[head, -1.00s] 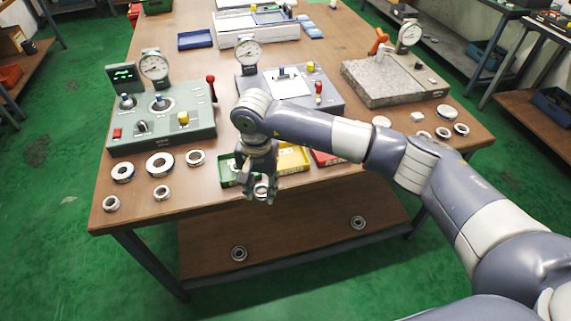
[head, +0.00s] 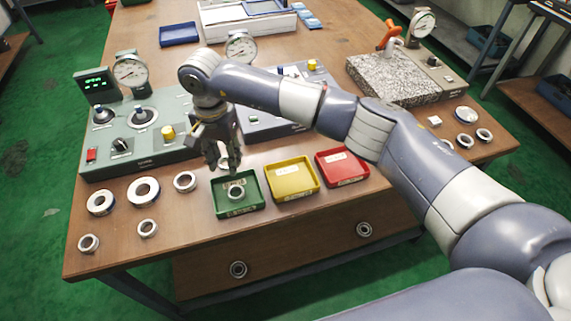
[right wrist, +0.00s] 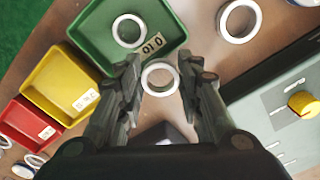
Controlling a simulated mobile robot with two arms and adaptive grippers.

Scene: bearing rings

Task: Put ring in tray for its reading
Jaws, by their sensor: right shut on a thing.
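My right gripper (head: 222,164) is shut on a metal ring (head: 229,162), just behind the green tray. In the right wrist view the held ring (right wrist: 160,78) shows between the two fingers, close to the green tray's labelled edge. The green tray (head: 256,201) has another ring (head: 236,193) lying in it; the tray (right wrist: 168,26) and that ring (right wrist: 128,30) also show in the right wrist view. A yellow tray (head: 291,179) and a red tray (head: 341,168) stand to its right, with no rings visible in them. My left gripper is out of view.
A grey-green gauge console (head: 185,148) stands close behind my gripper. Several loose rings (head: 144,190) lie on the table at left and more (head: 465,140) at right. A speckled stone block (head: 395,78) stands at the back right. The front left table edge has free room.

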